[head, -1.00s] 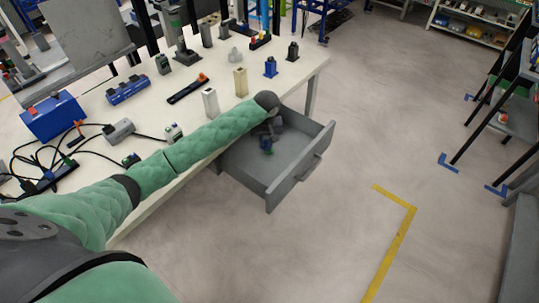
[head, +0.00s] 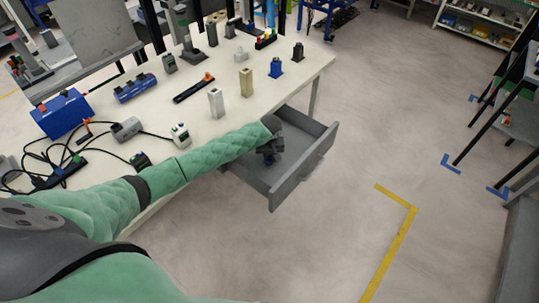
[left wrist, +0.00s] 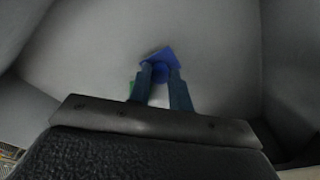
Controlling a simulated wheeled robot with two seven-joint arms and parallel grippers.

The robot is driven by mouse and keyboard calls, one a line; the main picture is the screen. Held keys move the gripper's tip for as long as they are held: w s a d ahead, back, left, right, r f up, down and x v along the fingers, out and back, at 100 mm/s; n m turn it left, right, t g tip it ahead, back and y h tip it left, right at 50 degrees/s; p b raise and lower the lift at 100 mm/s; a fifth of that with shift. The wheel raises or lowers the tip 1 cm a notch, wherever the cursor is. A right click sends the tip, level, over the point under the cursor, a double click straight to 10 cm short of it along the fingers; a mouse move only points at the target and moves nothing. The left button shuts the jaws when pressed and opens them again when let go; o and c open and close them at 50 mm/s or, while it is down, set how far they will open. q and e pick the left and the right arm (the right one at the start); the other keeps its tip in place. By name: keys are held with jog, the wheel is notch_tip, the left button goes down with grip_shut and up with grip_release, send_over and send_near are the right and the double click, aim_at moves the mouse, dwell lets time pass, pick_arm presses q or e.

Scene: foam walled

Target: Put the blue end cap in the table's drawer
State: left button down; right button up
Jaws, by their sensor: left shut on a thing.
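The blue end cap (left wrist: 160,55) shows between the fingertips of my left gripper (left wrist: 160,74) in the left wrist view. The gripper is shut on it. In the head view my left gripper (head: 269,157) reaches down inside the open grey drawer (head: 288,183) of the table, and the cap is a small dark blue spot largely hidden by the gripper. I cannot tell whether the cap touches the drawer floor. My right gripper is not in view.
The white table (head: 285,91) holds several items near the drawer, including a blue block-shaped part (head: 276,68), a beige block (head: 246,82) and a white block (head: 216,102).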

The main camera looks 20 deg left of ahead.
aim_at(270, 164)
pick_arm(q)
jog(key=c, duration=1.3)
grip_release()
jog(key=shift+f, duration=0.1)
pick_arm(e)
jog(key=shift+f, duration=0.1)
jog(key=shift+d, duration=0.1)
pick_arm(q)
jog(key=shift+r, duration=0.65)
jog(key=r+b, duration=0.1)
jog(key=r, duration=0.2)
jog(key=s+r, duration=0.1)
jog(key=r, duration=0.3)
jog(key=r+b, duration=0.1)
jog(key=r, duration=0.3)
jog(key=shift+s+d+b, duration=0.15)
jog(key=shift+d+b, duration=0.15)
jog(key=shift+d, duration=0.05)
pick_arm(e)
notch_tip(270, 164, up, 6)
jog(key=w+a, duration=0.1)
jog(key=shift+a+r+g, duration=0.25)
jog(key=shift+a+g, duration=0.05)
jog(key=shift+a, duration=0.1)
pick_arm(q)
jog(key=shift+f, duration=0.1)
